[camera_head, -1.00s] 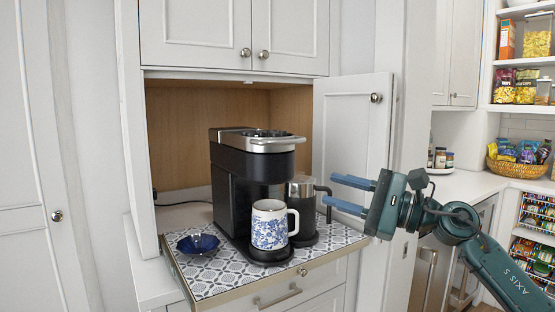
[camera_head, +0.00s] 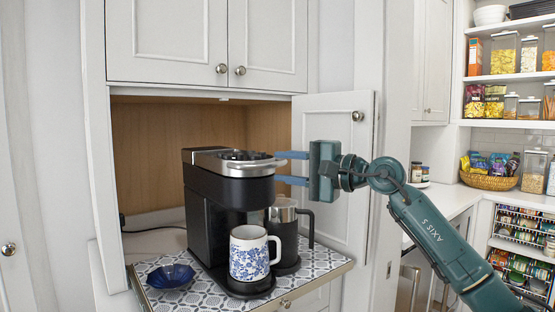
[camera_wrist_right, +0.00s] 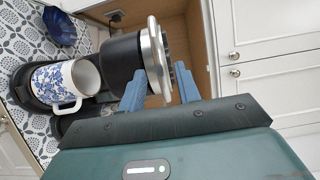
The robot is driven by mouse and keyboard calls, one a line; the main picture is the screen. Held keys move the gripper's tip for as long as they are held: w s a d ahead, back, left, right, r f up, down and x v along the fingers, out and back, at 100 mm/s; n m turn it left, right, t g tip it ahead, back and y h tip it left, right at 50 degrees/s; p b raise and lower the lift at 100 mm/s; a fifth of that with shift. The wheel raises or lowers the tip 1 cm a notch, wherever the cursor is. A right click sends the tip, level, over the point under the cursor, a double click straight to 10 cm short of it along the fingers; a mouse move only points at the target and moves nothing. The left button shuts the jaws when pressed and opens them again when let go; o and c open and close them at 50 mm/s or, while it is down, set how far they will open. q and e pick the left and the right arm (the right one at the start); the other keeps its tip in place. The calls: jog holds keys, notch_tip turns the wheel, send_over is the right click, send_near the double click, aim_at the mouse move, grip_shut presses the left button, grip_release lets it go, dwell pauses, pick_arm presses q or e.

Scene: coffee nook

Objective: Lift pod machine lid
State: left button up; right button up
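The black pod machine (camera_head: 208,215) stands on a patterned pull-out shelf, its silver-and-black lid (camera_head: 225,158) down. The lid's silver handle (camera_head: 258,164) projects to the right. My right gripper (camera_head: 278,167) is open at the handle's right end, one finger above and one below its level. In the right wrist view the handle (camera_wrist_right: 154,50) lies between the two finger lines of the gripper (camera_wrist_right: 159,72); I cannot tell whether either finger touches it. My left gripper is not in view.
A blue-and-white mug (camera_head: 249,254) stands on the machine's drip tray. A carafe (camera_head: 285,222) stands beside it, below my right gripper. A blue bowl (camera_head: 171,276) sits front left on the shelf. An open cabinet door (camera_head: 336,120) stands close behind my right gripper.

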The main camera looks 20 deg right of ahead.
aim_at(240, 162)
jog(key=shift+x, duration=1.25)
jog(key=shift+c, duration=0.4)
jog(key=shift+d, duration=0.1)
grip_shut()
